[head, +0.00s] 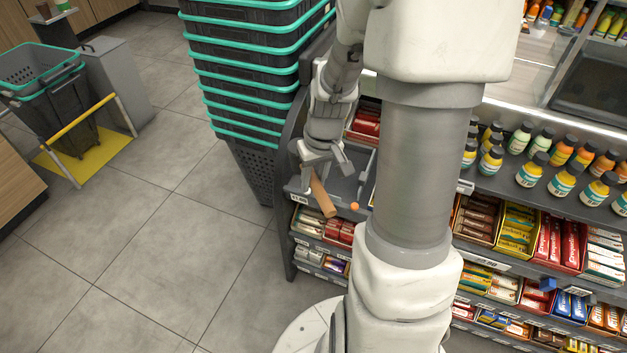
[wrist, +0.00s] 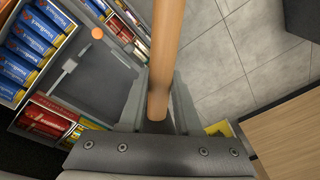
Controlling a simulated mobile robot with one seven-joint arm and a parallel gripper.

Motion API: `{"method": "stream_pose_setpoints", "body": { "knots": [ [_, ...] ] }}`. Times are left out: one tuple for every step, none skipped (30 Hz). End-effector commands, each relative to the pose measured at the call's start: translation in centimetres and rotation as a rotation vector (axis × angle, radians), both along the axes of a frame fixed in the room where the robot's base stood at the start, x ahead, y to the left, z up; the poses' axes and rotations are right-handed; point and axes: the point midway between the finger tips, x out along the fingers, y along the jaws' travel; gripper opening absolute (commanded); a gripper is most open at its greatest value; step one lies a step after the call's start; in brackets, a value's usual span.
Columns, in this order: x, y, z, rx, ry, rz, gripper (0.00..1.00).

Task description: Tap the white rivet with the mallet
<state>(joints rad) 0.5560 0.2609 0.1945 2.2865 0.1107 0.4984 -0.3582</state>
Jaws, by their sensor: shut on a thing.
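My gripper (wrist: 157,110) is shut on the wooden mallet handle (wrist: 166,50). The handle runs from between the fingers up past the top edge of the wrist view; I cannot make out the mallet's head there. In the head view my gripper (head: 316,172) is over the left end of the candy shelf, with the wooden handle (head: 324,200) slanting down to the right. A small whitish knob (wrist: 70,65), probably the white rivet, stands on a grey tray (wrist: 110,72), left of the handle and apart from it. I cannot pick it out in the head view.
An orange round knob (wrist: 97,33) is on the tray's far side; it also shows in the head view (head: 355,206). Candy boxes (wrist: 40,45) border the tray. Stacked baskets (head: 250,70) stand left of the shelf. My arm hides the shelf's middle.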

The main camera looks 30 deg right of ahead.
Motion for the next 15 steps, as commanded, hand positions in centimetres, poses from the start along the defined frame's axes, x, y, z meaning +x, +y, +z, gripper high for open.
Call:
{"method": "stream_pose_setpoints", "body": {
  "knots": [
    [0.0,0.0,0.0,0.0,-0.003,0.0,0.0],
    [0.0,0.0,0.0,-0.001,-0.005,0.0,0.0],
    [0.0,0.0,0.0,-0.001,-0.009,-0.002,0.0],
    [0.0,0.0,-0.1,-0.001,-0.013,-0.002,0.0],
    [0.0,0.0,-0.1,-0.002,-0.019,-0.003,0.0],
    [-0.1,0.0,-0.1,-0.002,-0.029,-0.004,0.0],
    [-0.1,0.0,-0.1,-0.003,-0.038,-0.005,0.0],
    [-0.2,0.0,-0.2,-0.005,-0.048,-0.006,0.0],
    [-0.2,0.0,-0.4,-0.005,-0.057,-0.005,0.0],
    [-0.1,0.0,-0.7,-0.003,-0.055,-0.005,0.0],
    [-0.1,-0.1,-1.0,-0.004,-0.054,-0.004,0.0],
    [0.0,-0.1,-1.4,-0.003,-0.053,-0.004,0.0],
    [0.0,-0.1,-1.8,-0.003,-0.053,-0.004,0.0],
    [0.1,-0.2,-2.1,-0.003,-0.053,-0.004,0.0],
    [0.1,-0.3,-2.6,-0.003,-0.053,-0.005,0.0]
  ]
}}
